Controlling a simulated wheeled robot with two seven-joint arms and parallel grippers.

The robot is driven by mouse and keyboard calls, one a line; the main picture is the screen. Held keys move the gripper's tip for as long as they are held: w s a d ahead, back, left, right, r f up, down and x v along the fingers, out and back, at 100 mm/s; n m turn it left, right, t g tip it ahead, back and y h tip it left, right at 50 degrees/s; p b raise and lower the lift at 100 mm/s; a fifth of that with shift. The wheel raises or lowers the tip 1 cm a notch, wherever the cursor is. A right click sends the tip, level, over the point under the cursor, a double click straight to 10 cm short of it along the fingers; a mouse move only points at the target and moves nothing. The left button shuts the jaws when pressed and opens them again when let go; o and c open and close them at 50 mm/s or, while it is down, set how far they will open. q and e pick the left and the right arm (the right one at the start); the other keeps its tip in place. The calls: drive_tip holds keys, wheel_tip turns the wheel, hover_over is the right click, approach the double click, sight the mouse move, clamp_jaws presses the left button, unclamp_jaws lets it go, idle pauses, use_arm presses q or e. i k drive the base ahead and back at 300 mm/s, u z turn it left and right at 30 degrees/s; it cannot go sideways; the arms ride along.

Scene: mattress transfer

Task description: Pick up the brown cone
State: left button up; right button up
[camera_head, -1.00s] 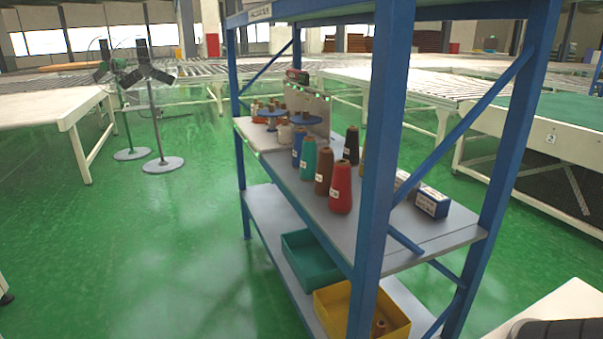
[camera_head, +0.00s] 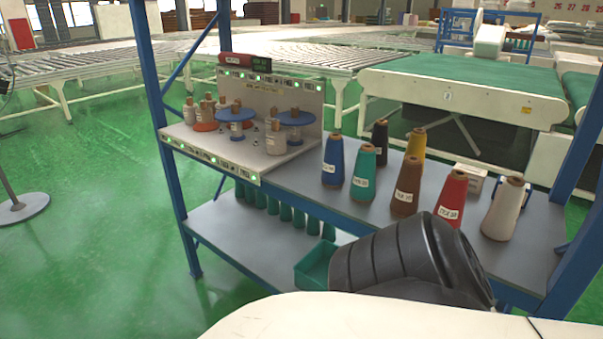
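The brown cone (camera_head: 407,188) stands upright on the grey upper shelf (camera_head: 291,185) of a blue-framed rack, with a white label on its front. It is between the teal cone (camera_head: 364,174) and the red cone (camera_head: 451,200). A blue cone (camera_head: 333,163) is further left, and a white cone (camera_head: 503,211) is at the right. A black cone (camera_head: 379,144) and a yellow cone (camera_head: 415,146) stand behind. A black ribbed part of my arm is in front of the shelf, just below the brown and red cones. Neither gripper shows.
A stand with spools (camera_head: 268,109) occupies the shelf's left end. Blue rack posts (camera_head: 157,130) rise at both sides. The lower shelf holds a teal bin (camera_head: 317,265), partly hidden by my arm. A small white box (camera_head: 469,181) sits behind the red cone. Conveyors stand behind the rack.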

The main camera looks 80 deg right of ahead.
sight(405, 202)
drive_tip(key=i, duration=0.8)
drive_tip(key=z, duration=2.7)
